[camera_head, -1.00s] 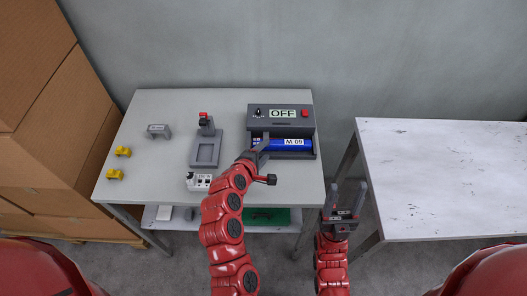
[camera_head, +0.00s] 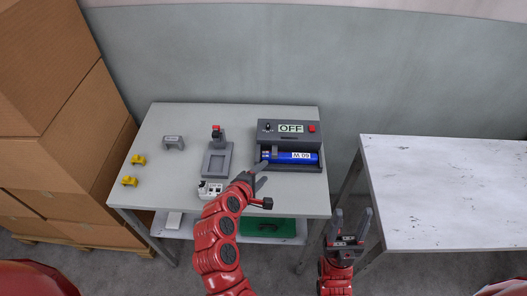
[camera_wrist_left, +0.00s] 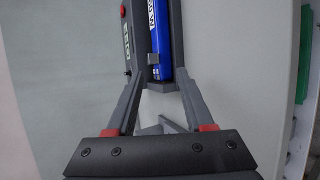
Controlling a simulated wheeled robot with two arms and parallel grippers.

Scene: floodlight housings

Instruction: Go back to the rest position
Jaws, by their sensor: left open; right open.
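My left gripper (camera_head: 260,176) is open and empty over the grey table (camera_head: 145,195), just in front of the left end of a blue cylinder marked 60 W (camera_head: 290,157). The cylinder lies in a dark grey box (camera_head: 290,133) with an OFF display, a knob and a red button. In the left wrist view both fingers (camera_wrist_left: 157,88) are spread, with the blue cylinder (camera_wrist_left: 163,40) and box beyond them. Whether a finger touches the box is hard to tell. My right gripper (camera_head: 348,224) is open and empty, pointing up in the gap between the two tables.
A grey fixture with a red-topped clamp (camera_head: 216,155), a white device (camera_head: 210,190), a grey bracket (camera_head: 173,142) and two yellow parts (camera_head: 138,159) (camera_head: 129,181) stand on the table. A white table (camera_head: 445,190) at right is bare. Cardboard boxes (camera_head: 60,140) stand at left.

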